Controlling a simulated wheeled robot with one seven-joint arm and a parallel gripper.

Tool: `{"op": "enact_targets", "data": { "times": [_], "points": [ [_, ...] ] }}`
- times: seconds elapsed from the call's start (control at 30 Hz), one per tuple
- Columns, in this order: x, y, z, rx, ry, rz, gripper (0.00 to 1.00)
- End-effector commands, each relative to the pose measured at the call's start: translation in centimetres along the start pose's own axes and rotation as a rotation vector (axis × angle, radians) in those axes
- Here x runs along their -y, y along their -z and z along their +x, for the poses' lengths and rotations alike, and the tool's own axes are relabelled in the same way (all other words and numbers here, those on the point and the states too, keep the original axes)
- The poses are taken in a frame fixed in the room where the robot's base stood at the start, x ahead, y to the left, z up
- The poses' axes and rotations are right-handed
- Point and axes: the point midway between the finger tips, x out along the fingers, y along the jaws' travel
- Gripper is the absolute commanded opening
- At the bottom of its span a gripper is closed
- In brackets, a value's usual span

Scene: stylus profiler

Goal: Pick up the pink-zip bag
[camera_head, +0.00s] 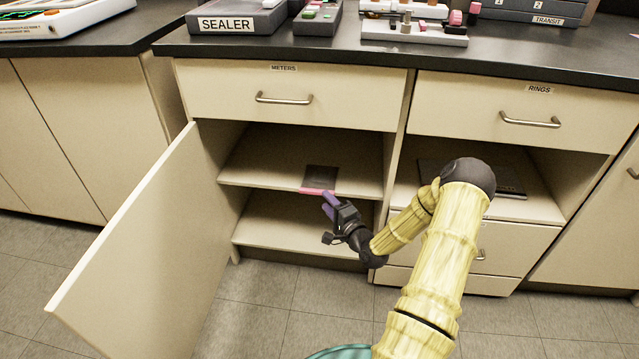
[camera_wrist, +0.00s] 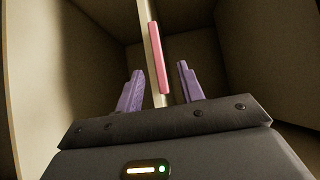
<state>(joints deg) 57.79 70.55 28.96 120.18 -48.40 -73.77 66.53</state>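The pink-zip bag (camera_head: 321,178) lies flat on the middle shelf of the open cabinet, a dark sheet with its pink edge at the shelf's front edge. In the wrist view its pink zip (camera_wrist: 158,58) shows as a strip along the shelf edge. My gripper (camera_head: 328,204) is in front of the shelf, just below and near the pink edge. In the wrist view my gripper (camera_wrist: 160,88) has its two purple fingers apart, one on each side of the shelf edge's line, with the zip's lower end between them. Nothing is visibly held. Whether the fingers touch the bag is unclear.
The cabinet door (camera_head: 150,250) stands open at the left. The shelf (camera_head: 255,170) is otherwise bare. A closed METERS drawer (camera_head: 340,95) is above. A dark flat item (camera_head: 510,180) lies in the right-hand open compartment. Several items stand on the dark countertop (camera_head: 300,48).

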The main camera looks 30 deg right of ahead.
Motion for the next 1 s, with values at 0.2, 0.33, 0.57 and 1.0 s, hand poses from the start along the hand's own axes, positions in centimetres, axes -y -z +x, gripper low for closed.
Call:
{"op": "enact_targets", "data": {
  "times": [0.2, 0.33, 0.57, 1.0],
  "points": [
    [-0.5, -0.2, 3.1, 0.002, 0.002, -0.003, 0.38],
    [-0.3, -0.1, 3.7, 0.0, 0.0, 0.0, 0.38],
    [-0.2, -0.1, 3.7, 0.0, -0.001, 0.0, 0.38],
    [-0.2, -0.1, 3.7, 0.0, 0.0, 0.0, 0.05]
  ]
}}
